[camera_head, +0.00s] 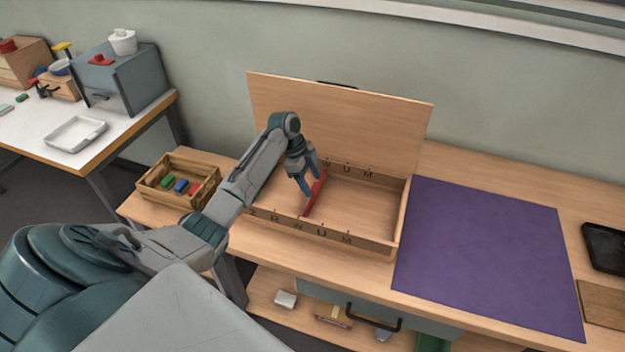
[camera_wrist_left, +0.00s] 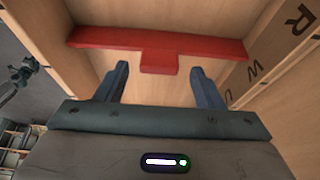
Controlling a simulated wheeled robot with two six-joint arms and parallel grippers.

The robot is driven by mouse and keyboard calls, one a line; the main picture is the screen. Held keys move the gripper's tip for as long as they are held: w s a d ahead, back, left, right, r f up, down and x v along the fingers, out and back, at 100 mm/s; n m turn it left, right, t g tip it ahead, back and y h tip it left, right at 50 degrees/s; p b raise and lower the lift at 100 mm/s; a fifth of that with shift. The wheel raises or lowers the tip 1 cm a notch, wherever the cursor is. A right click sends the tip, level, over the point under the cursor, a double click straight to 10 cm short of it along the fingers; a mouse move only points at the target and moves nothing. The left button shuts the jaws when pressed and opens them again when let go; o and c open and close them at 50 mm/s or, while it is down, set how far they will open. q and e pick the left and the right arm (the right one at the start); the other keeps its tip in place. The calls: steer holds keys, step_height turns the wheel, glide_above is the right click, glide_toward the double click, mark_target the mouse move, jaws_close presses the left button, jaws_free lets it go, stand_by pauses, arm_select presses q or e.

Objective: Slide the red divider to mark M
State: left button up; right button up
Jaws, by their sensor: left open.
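The red divider (camera_head: 315,193) stands across the inside of an open wooden box (camera_head: 365,238) and also shows in the wrist view (camera_wrist_left: 205,45). Its end in the wrist view lies near the letter W (camera_wrist_left: 255,68). The mark M (camera_head: 346,239) is on the box's front wall, to the right of the divider; another M shows on the back wall. My left gripper (camera_head: 307,190) is open over the divider. In the wrist view its fingers (camera_wrist_left: 158,85) are on either side of the divider's middle tab, with gaps. My right gripper is not in view.
The box lid (camera_head: 340,115) stands raised at the back. The floor right of the divider is clear. A purple mat (camera_head: 485,255) lies right of the box, and a crate with coloured blocks (camera_head: 157,193) stands to its left.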

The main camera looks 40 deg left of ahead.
arm_select(q)
steer(key=shift+d+f, duration=0.25)
steer(key=shift+f, duration=0.3)
steer(key=shift+c, duration=1.3)
jaws_close()
steer(key=w+d, duration=0.1)
steer(key=d, duration=0.3)
steer(key=w+d, duration=0.1)
steer(key=d, duration=0.4)
steer(key=w+d+p, duration=0.1)
steer(key=w+d, duration=0.1)
steer(key=d, duration=0.2)
steer(key=shift+d, duration=0.4)
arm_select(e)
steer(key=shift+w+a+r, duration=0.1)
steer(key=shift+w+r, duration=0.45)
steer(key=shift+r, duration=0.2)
